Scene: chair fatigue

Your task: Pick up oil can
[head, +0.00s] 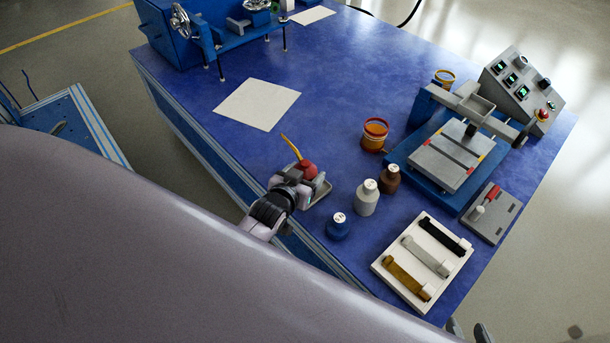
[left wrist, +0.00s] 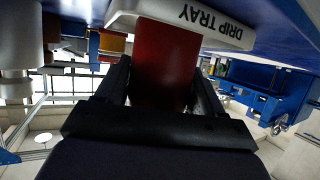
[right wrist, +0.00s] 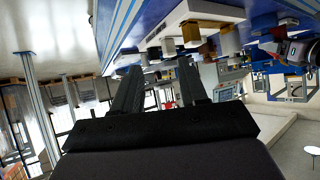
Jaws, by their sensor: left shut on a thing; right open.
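The oil can (head: 309,168) is red with a thin yellow spout pointing up and to the left. It is upright over the pale drip tray (head: 322,193) near the table's front edge. My left gripper (head: 299,176) is shut on the can's body. In the left wrist view the red body (left wrist: 165,65) fills the space between the fingers, its base against or just above the tray rim (left wrist: 225,37); I cannot tell whether they touch. My right gripper (right wrist: 158,88) is open and empty, below and in front of the table edge.
Right of the tray stand a blue bottle (head: 338,227), a grey bottle (head: 366,198) and a brown bottle (head: 389,179). A white tray (head: 389,283) holds several strips. An orange-banded container (head: 375,135) and a blue press (head: 425,168) stand behind. The table around the paper sheet (head: 257,104) is clear.

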